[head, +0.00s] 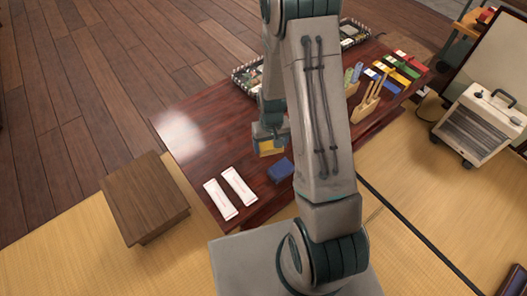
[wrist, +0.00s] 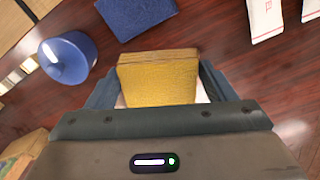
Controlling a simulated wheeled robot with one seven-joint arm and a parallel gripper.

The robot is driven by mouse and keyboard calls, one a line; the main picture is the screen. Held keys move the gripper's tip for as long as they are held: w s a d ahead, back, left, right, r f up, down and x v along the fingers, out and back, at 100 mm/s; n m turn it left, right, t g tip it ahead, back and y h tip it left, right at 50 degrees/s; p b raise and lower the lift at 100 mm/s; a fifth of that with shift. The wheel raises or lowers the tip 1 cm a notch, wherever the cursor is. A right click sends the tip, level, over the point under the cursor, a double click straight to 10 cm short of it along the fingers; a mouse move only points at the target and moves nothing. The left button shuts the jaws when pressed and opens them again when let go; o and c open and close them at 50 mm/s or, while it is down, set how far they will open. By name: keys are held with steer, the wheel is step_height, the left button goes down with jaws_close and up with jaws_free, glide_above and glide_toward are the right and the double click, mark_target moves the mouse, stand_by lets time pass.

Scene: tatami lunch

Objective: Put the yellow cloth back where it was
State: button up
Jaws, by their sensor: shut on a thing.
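The yellow cloth (head: 268,150) is a small folded block at the middle of the dark red low table (head: 205,115). In the wrist view the yellow cloth (wrist: 158,85) sits between both fingers of my gripper (wrist: 158,92). My gripper (head: 269,134) is shut on it from above, partly behind my own arm in the head view. I cannot tell whether the cloth touches the table. Something white shows at its lower edges in the wrist view. A blue folded cloth (head: 281,170) lies close by, apart from the yellow one; it also shows in the wrist view (wrist: 140,12).
Two white packets (head: 229,191) lie near the table's front left edge. A round blue object (wrist: 69,58) stands near the gripper. A wooden holder with sticks (head: 368,103) and coloured strips (head: 400,70) are at right. The table's left part is bare; a wooden stool (head: 145,192) stands beside it.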

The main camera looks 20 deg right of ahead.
mark_target(263, 149)
steer(key=shift+w+a+f+b, duration=0.2)
steer(key=shift+w+a+f, duration=0.3)
steer(key=shift+w, duration=0.15)
steer(key=shift+w+a+f+b, duration=0.15)
steer(key=shift+w+a+f, duration=0.25)
steer(key=shift+w+f, duration=0.15)
steer(key=shift+w+f+b, duration=0.1)
steer(key=shift+f+b, duration=0.8)
steer(key=shift+f, duration=0.95)
steer(key=shift+f, duration=0.15)
steer(key=o, duration=0.9)
step_height(263, 149, up, 12)
steer(key=p, duration=0.4)
steer(key=shift+t, duration=0.5)
steer(key=s+r, duration=0.6)
steer(key=r, duration=0.1)
steer(key=s+r, duration=0.6)
steer(key=r, duration=0.1)
steer(key=s+r, duration=0.5)
steer(key=r, duration=0.2)
steer(key=shift+s+a+r, duration=0.1)
steer(key=shift+s+a, duration=0.1)
steer(key=shift+s, duration=0.2)
